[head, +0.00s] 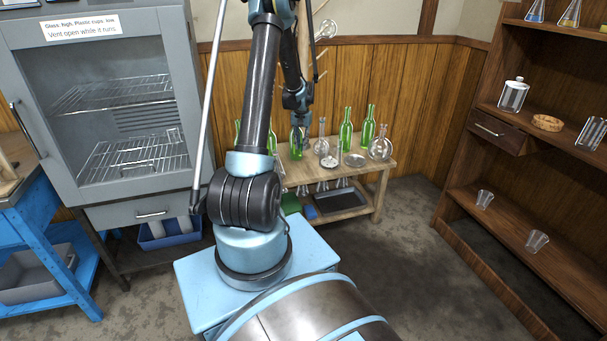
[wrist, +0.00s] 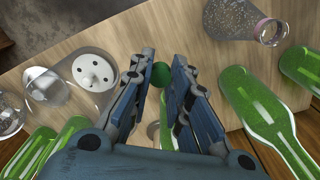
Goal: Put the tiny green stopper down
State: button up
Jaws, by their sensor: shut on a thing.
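The tiny green stopper (wrist: 162,74) shows in the wrist view as a small dark green ball between my fingertips. My gripper (wrist: 164,70) is shut on it, with a finger on each side. In the head view my gripper (head: 297,101) hangs over the wooden bench (head: 394,162) among glassware, and the stopper is too small to make out there. In the wrist view a green bottle is partly hidden below the stopper, between the fingers. I cannot tell how far the stopper is above the bench top.
Green bottles (head: 345,128) and a round clear flask (head: 380,148) stand on the bench. A white disc with holes (wrist: 94,72) lies left of my fingers. Bare wood shows beyond my fingertips. A grey cabinet (head: 188,75) stands left; shelves (head: 540,130) stand right.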

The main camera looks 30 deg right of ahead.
jog(key=shift+s+d+f, duration=0.1)
jog(key=shift+d+f, duration=0.25)
jog(key=shift+d, duration=0.2)
jog(key=shift+s+d+f, duration=0.1)
jog(key=shift+f, duration=4.95)
jog(key=shift+f, duration=0.1)
jog(key=o, duration=0.7)
jog(key=shift+c, duration=0.2)
